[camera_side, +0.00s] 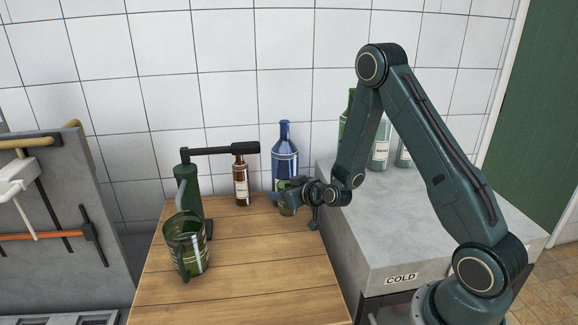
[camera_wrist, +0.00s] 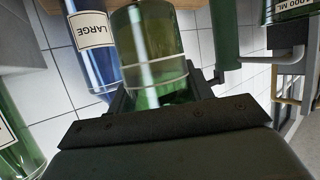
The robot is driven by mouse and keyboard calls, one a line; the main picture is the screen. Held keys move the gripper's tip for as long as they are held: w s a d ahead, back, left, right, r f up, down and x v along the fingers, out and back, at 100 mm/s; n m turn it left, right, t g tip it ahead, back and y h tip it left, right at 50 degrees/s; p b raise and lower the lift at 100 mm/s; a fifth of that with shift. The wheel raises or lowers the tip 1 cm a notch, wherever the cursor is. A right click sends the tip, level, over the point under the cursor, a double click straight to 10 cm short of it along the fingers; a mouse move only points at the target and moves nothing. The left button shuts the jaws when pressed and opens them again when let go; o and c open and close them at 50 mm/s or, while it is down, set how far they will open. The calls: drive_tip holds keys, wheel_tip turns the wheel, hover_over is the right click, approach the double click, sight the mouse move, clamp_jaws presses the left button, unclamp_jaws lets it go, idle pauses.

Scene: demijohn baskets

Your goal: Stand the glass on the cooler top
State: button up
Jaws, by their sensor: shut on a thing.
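My gripper (camera_side: 290,193) is shut on a small green glass (camera_side: 287,208) over the back right of the wooden table, just in front of the blue bottle. In the wrist view the green glass (camera_wrist: 148,45) sits between the two fingers (camera_wrist: 165,88). The gripper hides part of it in the side view, and I cannot tell whether its base touches the table. The cooler (camera_side: 378,247), with a grey top and a COLD label, stands right of the table. The front part of its top is bare.
A blue bottle (camera_side: 284,150) labelled LARGE (camera_wrist: 95,35) and a brown bottle (camera_side: 241,180) stand at the table's back. A green lever device (camera_side: 187,180) and a green measuring jug (camera_side: 186,248) stand left. Green bottles, one pale (camera_side: 380,150), stand at the cooler's back.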

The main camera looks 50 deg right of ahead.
drive_tip(key=s+d+r+m+g+h, duration=0.2)
drive_tip(key=s+d+m+g+h, duration=0.35)
drive_tip(key=d+m+h, duration=0.5)
drive_tip(key=s+d+m+g, duration=0.1)
drive_tip(key=s+g, duration=0.1)
drive_tip(key=s, duration=0.1)
drive_tip(key=s+d+m+g, duration=0.2)
drive_tip(key=s, duration=0.1)
drive_tip(key=s+d+m+g, duration=0.1)
drive_tip(key=s+g, duration=0.1)
drive_tip(key=s, duration=0.1)
drive_tip(key=shift+s+d+h, duration=0.35)
drive_tip(key=shift+s, duration=0.05)
drive_tip(key=s+m+g, duration=0.2)
drive_tip(key=s, duration=0.1)
drive_tip(key=s+r+m+g, duration=0.1)
drive_tip(key=s+g, duration=0.1)
drive_tip(key=s, duration=0.1)
drive_tip(key=s+m+g, duration=0.2)
drive_tip(key=s, duration=0.1)
drive_tip(key=shift+s+d+r+m+y, duration=0.15)
drive_tip(key=shift+r+m+y, duration=0.1)
drive_tip(key=shift+m+y, duration=0.15)
drive_tip(key=s+a+r+m+g+y, duration=0.2)
drive_tip(key=s+r+m+g+y, duration=0.1)
drive_tip(key=s, duration=0.6)
drive_tip(key=shift+r+m+g, duration=0.85)
drive_tip(key=shift+r+g, duration=0.1)
drive_tip(key=shift+g, duration=0.2)
drive_tip(key=shift+f, duration=0.1)
